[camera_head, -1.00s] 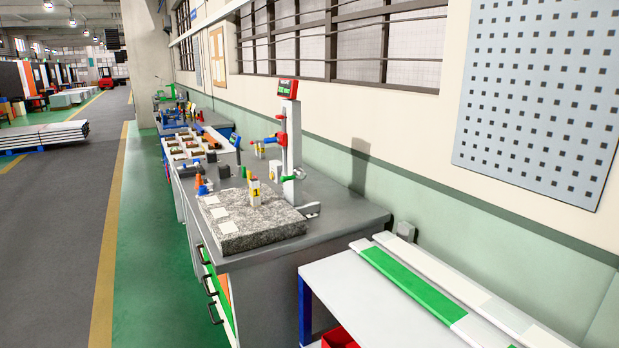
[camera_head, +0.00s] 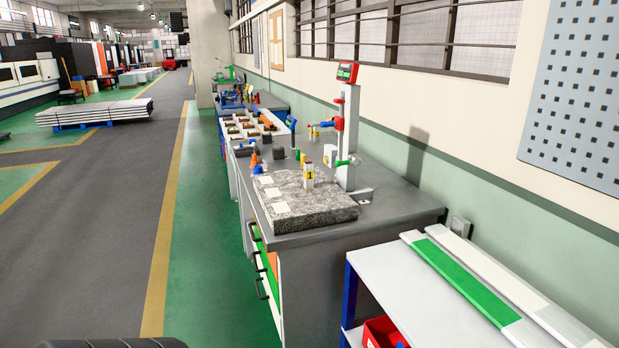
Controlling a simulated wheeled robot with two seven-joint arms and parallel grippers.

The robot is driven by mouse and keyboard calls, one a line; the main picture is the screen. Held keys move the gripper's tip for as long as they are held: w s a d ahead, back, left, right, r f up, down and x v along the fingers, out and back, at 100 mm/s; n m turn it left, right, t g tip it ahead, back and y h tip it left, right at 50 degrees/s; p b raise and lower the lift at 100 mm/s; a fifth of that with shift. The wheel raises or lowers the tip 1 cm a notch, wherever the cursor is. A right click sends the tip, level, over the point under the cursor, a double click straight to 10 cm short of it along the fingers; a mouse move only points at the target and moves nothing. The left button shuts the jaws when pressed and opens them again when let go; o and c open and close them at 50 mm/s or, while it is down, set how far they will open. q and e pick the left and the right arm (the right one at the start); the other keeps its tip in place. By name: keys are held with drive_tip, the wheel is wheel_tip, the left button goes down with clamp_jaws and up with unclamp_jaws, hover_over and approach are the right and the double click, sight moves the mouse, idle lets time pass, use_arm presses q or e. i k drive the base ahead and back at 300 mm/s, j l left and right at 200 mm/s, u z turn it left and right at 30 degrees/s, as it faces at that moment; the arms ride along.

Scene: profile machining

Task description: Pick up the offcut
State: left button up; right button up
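I cannot make out a piece that is clearly the offcut. Long flat profiles lie on a white table at the lower right: one with a green middle and white ends (camera_head: 462,283), and a plain white one (camera_head: 500,275) beside it. A red bin (camera_head: 383,333) stands under that table, partly cut off by the frame edge, and its contents are hardly visible. Neither of my grippers is in view.
A grey workbench (camera_head: 400,213) along the wall carries a granite plate (camera_head: 310,208), a height gauge (camera_head: 347,130) and small tools. A white table (camera_head: 400,290) stands nearer. The grey aisle floor (camera_head: 90,240) on the left is clear. Stacked profiles (camera_head: 95,112) lie farther off.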

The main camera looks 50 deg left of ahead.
sight(308, 165)
drive_tip(key=j, duration=0.4)
drive_tip(key=k+j+z, duration=0.15)
drive_tip(key=j, duration=0.3)
drive_tip(key=k+j, duration=0.1)
drive_tip(key=j, duration=0.3)
drive_tip(key=j+z, duration=0.15)
drive_tip(key=j, duration=0.25)
drive_tip(key=k+j, duration=0.2)
drive_tip(key=j, duration=0.2)
drive_tip(key=i+z, duration=0.05)
